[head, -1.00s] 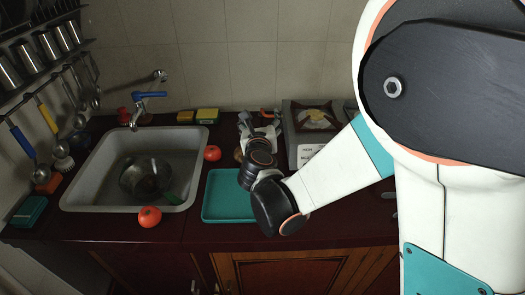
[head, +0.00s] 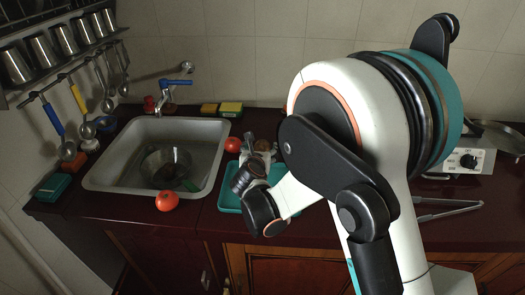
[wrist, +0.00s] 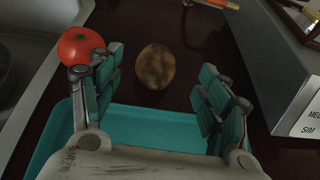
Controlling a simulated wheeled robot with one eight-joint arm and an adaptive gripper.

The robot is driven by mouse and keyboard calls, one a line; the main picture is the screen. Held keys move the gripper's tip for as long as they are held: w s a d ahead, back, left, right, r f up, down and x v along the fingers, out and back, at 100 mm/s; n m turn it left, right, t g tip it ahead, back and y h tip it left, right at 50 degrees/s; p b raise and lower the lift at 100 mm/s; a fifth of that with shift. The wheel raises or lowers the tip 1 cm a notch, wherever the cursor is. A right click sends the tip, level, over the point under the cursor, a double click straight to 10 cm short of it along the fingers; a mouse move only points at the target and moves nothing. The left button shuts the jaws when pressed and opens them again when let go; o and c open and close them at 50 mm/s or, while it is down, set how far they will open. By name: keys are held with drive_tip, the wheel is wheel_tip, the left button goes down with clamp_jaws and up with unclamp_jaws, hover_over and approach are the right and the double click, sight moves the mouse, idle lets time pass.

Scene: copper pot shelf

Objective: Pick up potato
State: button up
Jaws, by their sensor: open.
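The potato (wrist: 155,66) is brown, mottled and rounded. In the wrist view it lies on the dark red counter just beyond the teal tray (wrist: 145,124). My gripper (wrist: 158,78) is open, with one finger on each side of the picture. The potato shows between and slightly beyond the fingertips, with clear space on both sides. In the head view my gripper (head: 260,150) is above the back of the tray, and it and my arm largely block the view of the potato.
A tomato (wrist: 82,48) sits close to my left finger; it also shows in the head view (head: 232,145). Another tomato (head: 167,201) is at the front edge of the sink (head: 100,172). A stove (wrist: 285,70) stands close on the right. Sponges (head: 231,108) lie at the back wall.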

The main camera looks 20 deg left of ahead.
sight(262, 147)
drive_tip(key=b+x, duration=0.1)
drive_tip(key=x, duration=0.1)
drive_tip(key=b+x, duration=0.1)
drive_tip(key=x, duration=0.2)
drive_tip(key=shift+w+a+f, duration=0.1)
drive_tip(key=shift+f, duration=0.4)
drive_tip(key=shift+r, duration=0.1)
drive_tip(key=c, duration=1.2)
